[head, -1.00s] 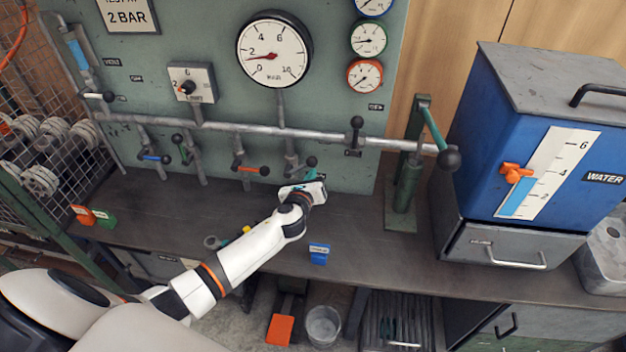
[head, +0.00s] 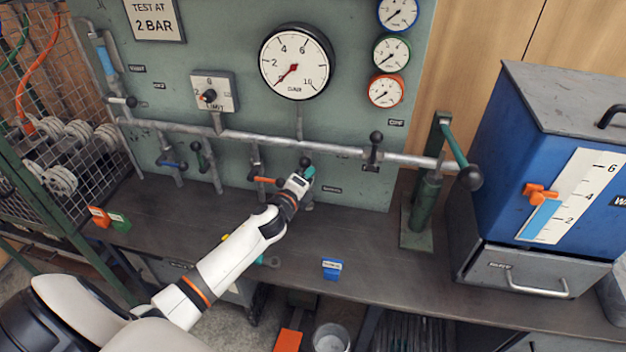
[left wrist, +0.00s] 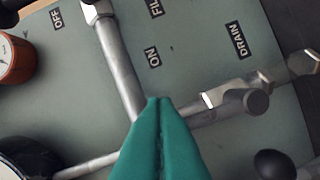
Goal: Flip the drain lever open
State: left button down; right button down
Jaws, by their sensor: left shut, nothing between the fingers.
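The DRAIN label shows in the left wrist view (left wrist: 238,41), beside a metal drop pipe with fittings and a round grey valve hub (left wrist: 256,101). My left gripper (head: 307,174) is at this drop pipe in the head view, its teal fingers shut and empty. A dark knob (head: 306,161), apparently the drain lever's, shows just above the fingertips; whether they touch is unclear. The gripper hides most of this lever and valve. In the left wrist view the closed fingers (left wrist: 159,100) overlap the pipe junction. My right gripper is out of view.
An orange-handled valve (head: 265,180) sits close to the left of my gripper. The manifold pipe (head: 335,150) runs above. The large gauge (head: 296,62) reads low. A green hand pump (head: 424,205) and blue water tank (head: 530,150) stand right.

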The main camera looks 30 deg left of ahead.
pick_arm(q)
jog(key=shift+s+a+n, duration=0.1)
jog(key=shift+a+n, duration=0.2)
jog(key=shift+s, duration=0.1)
dwell(0.5)
